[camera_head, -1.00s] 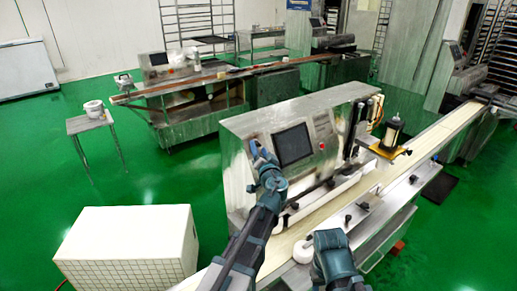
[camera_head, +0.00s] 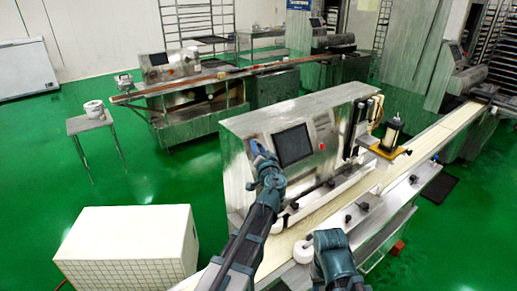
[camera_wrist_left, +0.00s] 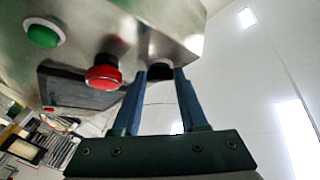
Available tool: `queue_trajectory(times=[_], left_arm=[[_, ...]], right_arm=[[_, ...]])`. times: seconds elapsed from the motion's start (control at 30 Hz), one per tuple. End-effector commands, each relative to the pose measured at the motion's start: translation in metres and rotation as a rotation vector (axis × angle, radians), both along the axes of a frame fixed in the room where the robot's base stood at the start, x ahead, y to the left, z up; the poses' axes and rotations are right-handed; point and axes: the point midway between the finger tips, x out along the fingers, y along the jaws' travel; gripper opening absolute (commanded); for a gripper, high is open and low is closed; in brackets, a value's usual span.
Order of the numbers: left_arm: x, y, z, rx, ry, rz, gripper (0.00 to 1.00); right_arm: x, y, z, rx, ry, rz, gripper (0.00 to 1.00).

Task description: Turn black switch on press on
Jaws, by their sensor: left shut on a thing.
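The press is a steel machine (camera_head: 240,135) with a dark screen (camera_head: 293,145) on its front panel. My left gripper (camera_head: 257,152) is at the left end of this panel, beside the screen. In the left wrist view, the black switch (camera_wrist_left: 159,71) sits between the two fingertips of my left gripper (camera_wrist_left: 160,76), which is shut on it. The switch's turn position cannot be made out. In the head view the gripper hides the switch. My right gripper (camera_head: 330,243) is low over the conveyor, its fingers not clearly visible.
In the left wrist view, a red button (camera_wrist_left: 103,72) is close beside the left finger, and a green button (camera_wrist_left: 43,33) is farther left. The conveyor belt (camera_head: 425,150) runs along the machine's front. A white tiled box (camera_head: 130,245) stands at the lower left.

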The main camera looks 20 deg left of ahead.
Motion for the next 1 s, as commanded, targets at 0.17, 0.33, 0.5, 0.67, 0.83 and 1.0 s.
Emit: queue_trajectory(times=[0.17,0.33,0.5,0.67,0.83,1.0], left_arm=[[-0.001,0.001,0.003,0.027,0.037,-0.023,0.00],[-0.002,0.002,0.007,0.086,0.114,-0.072,0.00],[-0.002,0.003,0.010,0.158,0.209,-0.136,0.00],[-0.001,0.005,0.012,0.231,0.301,-0.194,0.00],[-0.001,0.006,0.014,0.307,0.399,-0.255,0.00],[0.000,0.007,0.016,0.384,0.496,-0.317,0.00]], right_arm=[[0.000,0.000,0.008,0.000,0.000,0.000,0.50],[0.000,0.000,0.022,0.000,0.000,0.001,0.50],[0.000,0.000,0.037,0.000,0.000,0.001,0.50],[0.000,0.000,0.053,0.000,0.000,0.002,0.50],[0.000,0.000,0.070,0.000,0.000,0.003,0.50],[0.000,0.000,0.087,0.001,0.000,-0.001,0.50]])
